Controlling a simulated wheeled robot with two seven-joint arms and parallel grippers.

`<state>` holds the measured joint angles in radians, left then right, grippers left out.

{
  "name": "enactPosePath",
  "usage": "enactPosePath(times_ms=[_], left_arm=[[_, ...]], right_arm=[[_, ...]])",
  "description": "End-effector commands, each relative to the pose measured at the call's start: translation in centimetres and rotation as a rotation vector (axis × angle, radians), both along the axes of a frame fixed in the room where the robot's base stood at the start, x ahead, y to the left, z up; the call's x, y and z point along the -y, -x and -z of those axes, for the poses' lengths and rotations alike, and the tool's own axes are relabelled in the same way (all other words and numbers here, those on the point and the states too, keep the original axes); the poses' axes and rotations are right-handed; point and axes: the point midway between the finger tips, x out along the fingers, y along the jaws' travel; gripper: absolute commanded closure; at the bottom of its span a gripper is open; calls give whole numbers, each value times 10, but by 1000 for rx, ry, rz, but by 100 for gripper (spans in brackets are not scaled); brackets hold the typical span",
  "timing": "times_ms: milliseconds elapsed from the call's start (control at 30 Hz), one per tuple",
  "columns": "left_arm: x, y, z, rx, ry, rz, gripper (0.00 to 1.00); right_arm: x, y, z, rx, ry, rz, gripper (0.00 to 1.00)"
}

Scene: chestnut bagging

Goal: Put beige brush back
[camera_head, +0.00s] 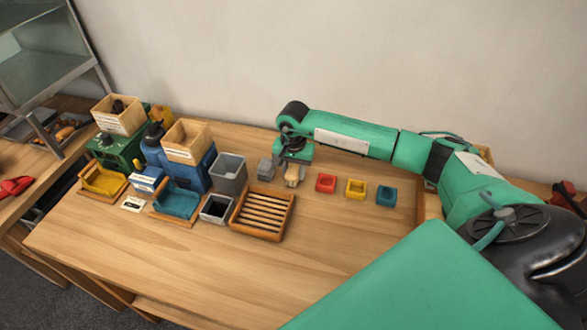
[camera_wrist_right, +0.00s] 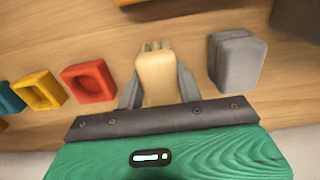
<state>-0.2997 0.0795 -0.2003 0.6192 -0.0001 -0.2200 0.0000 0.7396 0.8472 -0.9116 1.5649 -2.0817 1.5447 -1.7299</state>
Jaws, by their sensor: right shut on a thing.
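The beige brush (camera_head: 292,178) is near the back of the table, between a grey block (camera_head: 265,169) and a red square holder (camera_head: 326,183). My right gripper (camera_head: 293,165) reaches over it from behind. In the right wrist view the brush (camera_wrist_right: 157,80) sits between the two grey fingers, which are shut on it. Its bristle end points away from the gripper. I cannot tell whether the brush touches the table. My left gripper is not in view.
Yellow (camera_head: 356,188) and blue (camera_head: 386,195) square holders stand right of the red one. A slatted wooden tray (camera_head: 263,213), a grey bin (camera_head: 229,173) and machines with wooden hoppers (camera_head: 187,140) stand to the left. The table front (camera_head: 200,270) is clear.

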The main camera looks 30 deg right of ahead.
Motion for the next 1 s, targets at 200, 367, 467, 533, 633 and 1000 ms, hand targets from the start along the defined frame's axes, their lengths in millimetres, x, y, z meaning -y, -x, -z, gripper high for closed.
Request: enactPosePath(times_ms=[200, 367, 467, 533, 633, 1000], left_arm=[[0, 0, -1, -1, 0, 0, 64], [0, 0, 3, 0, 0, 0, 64], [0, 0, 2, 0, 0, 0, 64], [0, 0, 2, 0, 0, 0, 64], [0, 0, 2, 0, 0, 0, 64], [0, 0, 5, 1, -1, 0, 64]], right_arm=[[0, 0, 4, 2, -1, -1, 89], [0, 0, 8, 2, -1, -1, 89], [0, 0, 7, 1, 0, -1, 54], [0, 0, 7, 1, 0, -1, 42], [0, 0, 7, 1, -1, -1, 42], [1, -1, -6, 5, 1, 0, 42]])
